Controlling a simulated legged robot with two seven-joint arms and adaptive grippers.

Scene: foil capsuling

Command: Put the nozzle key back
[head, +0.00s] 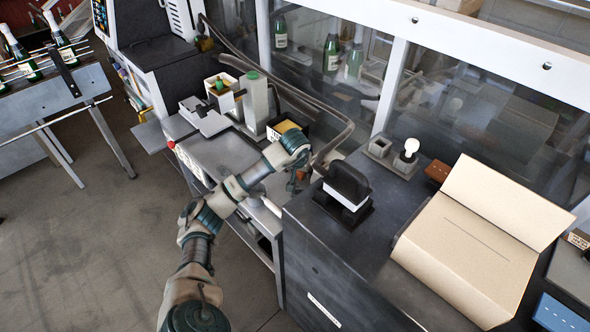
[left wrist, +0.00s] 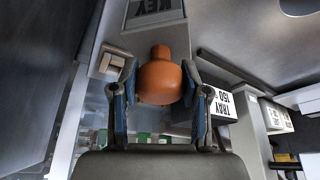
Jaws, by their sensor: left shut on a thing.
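In the left wrist view the nozzle key shows as a rounded orange handle (left wrist: 160,80) with a narrower neck. My left gripper (left wrist: 159,72) is shut on it, with a blue-padded finger at each side. A grey piece with a KEY label (left wrist: 154,8) lies just beyond the neck; I cannot tell whether the key touches it. In the head view my left gripper (head: 294,182) points down by the gap between the grey machine and the dark cabinet. The orange handle is not visible there. My right gripper is not in view.
A black-topped block (head: 347,182) stands on the dark cabinet right of my left gripper. Bent dark hoses (head: 325,118) pass close behind it. A large open cardboard box (head: 470,250) fills the right. A TRAY 150 label (left wrist: 222,102) sits right of the gripper in the wrist view.

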